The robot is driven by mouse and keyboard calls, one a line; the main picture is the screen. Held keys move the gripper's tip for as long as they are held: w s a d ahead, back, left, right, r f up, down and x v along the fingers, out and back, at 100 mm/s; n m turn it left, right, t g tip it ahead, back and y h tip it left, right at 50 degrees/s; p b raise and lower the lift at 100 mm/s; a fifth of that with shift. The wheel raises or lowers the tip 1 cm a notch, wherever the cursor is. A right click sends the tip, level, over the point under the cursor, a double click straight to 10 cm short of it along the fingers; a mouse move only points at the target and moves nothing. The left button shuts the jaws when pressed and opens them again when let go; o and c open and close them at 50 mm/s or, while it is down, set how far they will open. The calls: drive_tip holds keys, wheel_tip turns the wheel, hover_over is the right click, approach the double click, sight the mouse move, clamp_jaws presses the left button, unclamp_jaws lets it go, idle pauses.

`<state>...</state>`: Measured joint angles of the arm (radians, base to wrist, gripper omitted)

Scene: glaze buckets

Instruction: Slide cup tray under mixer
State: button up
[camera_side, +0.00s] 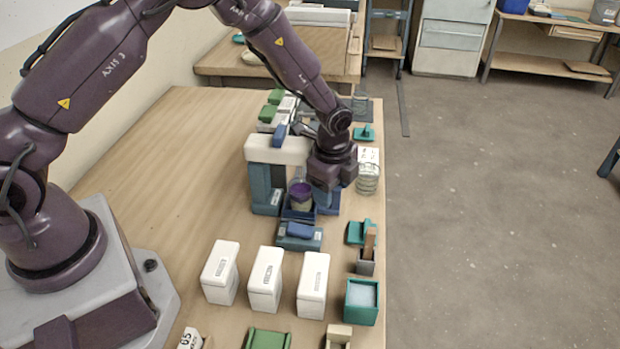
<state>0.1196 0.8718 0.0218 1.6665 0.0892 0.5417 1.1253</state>
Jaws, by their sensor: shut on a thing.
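The mixer (278,149) is a frame with a cream top beam and blue-grey uprights near the table's right side. The dark blue cup tray (299,216) is at the mixer's front opening, low on the table. My gripper (326,196) points down at the tray's right side, next to the mixer, and is shut on the cup tray. Its fingertips and the tray's far part are largely hidden.
A blue-grey block (299,237) with a raised handle lies just in front of the tray. Three white containers (266,280) stand nearer the camera. A clear jar (368,178) stands close to my gripper's right, near the table's edge. The table's left part is clear.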

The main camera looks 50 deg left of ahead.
drive_tip(key=s+d+n, duration=0.1)
drive_tip(key=n, duration=0.1)
drive_tip(key=s+d+n, duration=0.1)
drive_tip(key=d+n, duration=0.1)
drive_tip(key=s+d+f+n+g, duration=0.1)
drive_tip(key=n, duration=0.1)
drive_tip(key=shift+d+h, duration=0.15)
drive_tip(key=shift+h, duration=0.15)
wheel_tip(320, 180, up, 7)
drive_tip(key=shift+w+a, duration=0.2)
drive_tip(key=shift+w, duration=0.05)
drive_tip(key=s+a+r+n+t, duration=0.3)
drive_tip(key=s+r+n, duration=0.1)
drive_tip(key=s+r, duration=0.7)
drive_tip(key=s+a+r+n+t, duration=0.2)
drive_tip(key=s+a+r+n, duration=0.2)
drive_tip(key=s+r, duration=0.8)
drive_tip(key=shift+a+n+t, duration=0.25)
drive_tip(key=shift+n+t, duration=0.15)
drive_tip(key=shift+n, duration=0.1)
